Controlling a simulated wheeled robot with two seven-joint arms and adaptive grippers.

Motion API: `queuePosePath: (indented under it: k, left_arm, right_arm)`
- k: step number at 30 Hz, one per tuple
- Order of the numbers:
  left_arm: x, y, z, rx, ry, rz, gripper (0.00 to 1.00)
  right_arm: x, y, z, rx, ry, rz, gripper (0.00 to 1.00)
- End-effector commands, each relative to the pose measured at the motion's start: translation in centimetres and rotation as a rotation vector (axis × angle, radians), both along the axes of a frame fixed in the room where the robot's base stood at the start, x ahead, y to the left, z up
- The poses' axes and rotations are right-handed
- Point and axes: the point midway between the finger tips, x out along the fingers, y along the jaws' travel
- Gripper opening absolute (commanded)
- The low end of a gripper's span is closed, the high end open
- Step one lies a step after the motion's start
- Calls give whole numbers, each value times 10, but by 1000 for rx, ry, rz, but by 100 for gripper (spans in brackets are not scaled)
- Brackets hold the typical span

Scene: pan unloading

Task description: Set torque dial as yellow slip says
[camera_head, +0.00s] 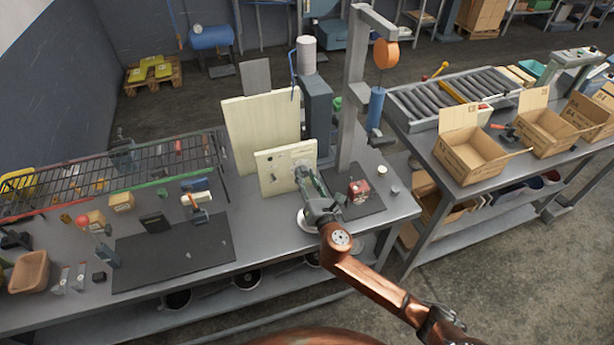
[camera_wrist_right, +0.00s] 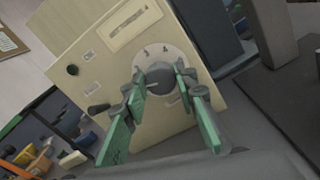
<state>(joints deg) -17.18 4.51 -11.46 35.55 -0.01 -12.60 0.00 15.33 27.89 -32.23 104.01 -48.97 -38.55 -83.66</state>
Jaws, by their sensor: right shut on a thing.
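A cream control panel (camera_head: 270,178) stands upright on the grey bench; it also fills the middle of the right wrist view (camera_wrist_right: 112,62). A dark round torque dial (camera_wrist_right: 158,82) sits on a pale scale disc (camera_wrist_right: 166,50) with small numerals around it. My right gripper (camera_wrist_right: 157,80) has its green fingers on both sides of the dial and is shut on it. In the head view the right gripper (camera_head: 304,172) reaches the panel and hides the dial. A pale label plate (camera_wrist_right: 133,25) is on the panel; its writing is unreadable. I cannot pick out the yellow slip. My left gripper is not in view.
A black knob (camera_wrist_right: 72,69) and a dark lever (camera_wrist_right: 98,109) are on the panel left of the dial. A taller cream board (camera_head: 245,120) stands behind it. A grey post (camera_head: 352,100) rises to the right. A dark mat (camera_head: 175,255) lies left on the bench.

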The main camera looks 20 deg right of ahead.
Motion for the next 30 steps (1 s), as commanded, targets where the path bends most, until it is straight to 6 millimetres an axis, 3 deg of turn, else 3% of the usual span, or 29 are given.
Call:
queuePosePath:
  k: [30]
  left_arm:
    - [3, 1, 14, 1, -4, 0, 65]
  right_arm:
    - [0, -4, -1, 968, 31, -4, 2]
